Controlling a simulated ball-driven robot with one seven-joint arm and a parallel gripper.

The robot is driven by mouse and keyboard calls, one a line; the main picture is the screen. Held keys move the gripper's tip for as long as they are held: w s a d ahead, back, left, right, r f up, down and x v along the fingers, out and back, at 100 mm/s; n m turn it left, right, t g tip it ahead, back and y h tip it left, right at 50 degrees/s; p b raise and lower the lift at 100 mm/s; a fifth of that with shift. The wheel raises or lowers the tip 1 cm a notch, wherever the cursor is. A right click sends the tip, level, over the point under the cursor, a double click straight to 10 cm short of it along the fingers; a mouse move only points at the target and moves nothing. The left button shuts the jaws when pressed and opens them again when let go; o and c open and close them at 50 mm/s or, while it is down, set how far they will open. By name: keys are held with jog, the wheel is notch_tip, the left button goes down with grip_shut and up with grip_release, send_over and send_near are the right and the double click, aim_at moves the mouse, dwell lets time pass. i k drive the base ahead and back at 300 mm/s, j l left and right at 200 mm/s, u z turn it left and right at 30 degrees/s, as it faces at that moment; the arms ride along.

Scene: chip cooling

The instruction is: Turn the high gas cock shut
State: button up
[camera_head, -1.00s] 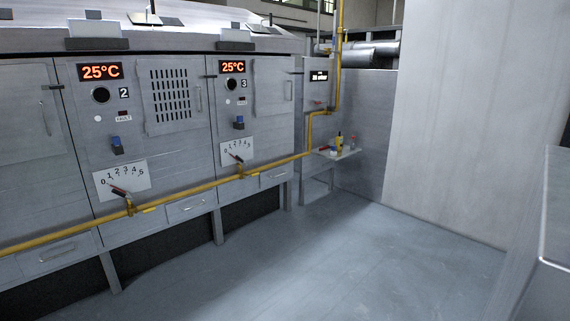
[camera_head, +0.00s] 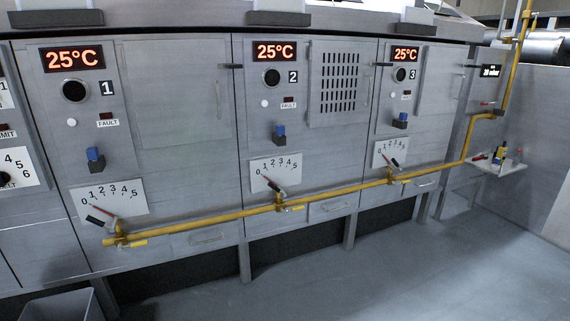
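A yellow gas pipe (camera_head: 345,193) runs along the front of the cabinets and climbs at the right. Its high part (camera_head: 516,60) rises beside a grey box with a small display. A fitting (camera_head: 527,14) shows near the top of the riser, too small to tell its handle position. Three low cocks sit on the pipe under units 1 (camera_head: 116,236), 2 (camera_head: 281,203) and 3 (camera_head: 391,175). A red-tipped lever stands at each numbered dial. My gripper is not in view.
Grey cabinets carry 25°C displays (camera_head: 72,57). A small shelf (camera_head: 499,167) with bottles stands at the right by the wall. A grey bin (camera_head: 62,305) is at the lower left. The floor (camera_head: 400,275) in front is clear.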

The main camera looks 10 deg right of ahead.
aim_at(536, 14)
jog(key=i+z, duration=0.35)
jog(key=i, duration=0.3)
jog(key=i+j+z, duration=0.35)
jog(key=i, duration=0.25)
jog(key=i+l+z, duration=0.3)
jog(key=i+z, duration=0.15)
jog(key=i, duration=0.2)
jog(key=i+l+z, duration=0.1)
jog(key=i+z, duration=0.3)
jog(key=i, duration=0.25)
jog(key=i+j+z, duration=0.15)
jog(key=i+z, duration=0.3)
jog(key=i, duration=2.25)
jog(key=l+z, duration=0.05)
jog(key=l, duration=0.05)
